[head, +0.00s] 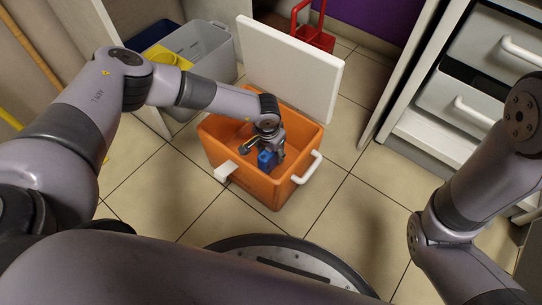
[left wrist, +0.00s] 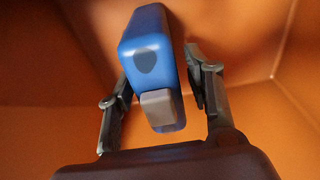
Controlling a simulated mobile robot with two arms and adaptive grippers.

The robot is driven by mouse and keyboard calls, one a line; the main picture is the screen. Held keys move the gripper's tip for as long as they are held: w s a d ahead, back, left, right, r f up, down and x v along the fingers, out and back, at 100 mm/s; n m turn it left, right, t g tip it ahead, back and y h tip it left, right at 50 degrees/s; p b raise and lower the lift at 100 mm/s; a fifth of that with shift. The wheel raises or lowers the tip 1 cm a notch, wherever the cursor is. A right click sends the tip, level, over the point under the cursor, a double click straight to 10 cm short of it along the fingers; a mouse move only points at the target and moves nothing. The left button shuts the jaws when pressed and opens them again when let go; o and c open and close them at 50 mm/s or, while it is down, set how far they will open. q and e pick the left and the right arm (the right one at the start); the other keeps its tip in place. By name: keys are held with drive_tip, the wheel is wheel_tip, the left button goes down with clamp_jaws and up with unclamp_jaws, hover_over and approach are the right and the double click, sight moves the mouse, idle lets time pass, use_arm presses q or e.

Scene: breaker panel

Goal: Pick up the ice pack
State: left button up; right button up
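The ice pack is a blue block with a grey cap and a dark emblem. In the head view the ice pack (head: 265,161) is inside an open orange cooler (head: 245,185), partly hidden by my left gripper (head: 268,147). In the left wrist view the ice pack (left wrist: 150,55) stands tilted between the two fingers of my left gripper (left wrist: 158,88). Whether the pack touches the cooler floor cannot be told. My right gripper is out of view.
The cooler's white lid (head: 292,68) stands open behind it. A grey bin (head: 205,48) with something yellow is at the back left, and a red item (head: 313,38) is behind the lid. White drawers (head: 470,95) are at the right. Tiled floor is clear around the cooler.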

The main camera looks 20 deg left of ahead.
use_arm(q)
clamp_jaws()
idle(0.3)
drive_tip(key=shift+r, duration=0.1)
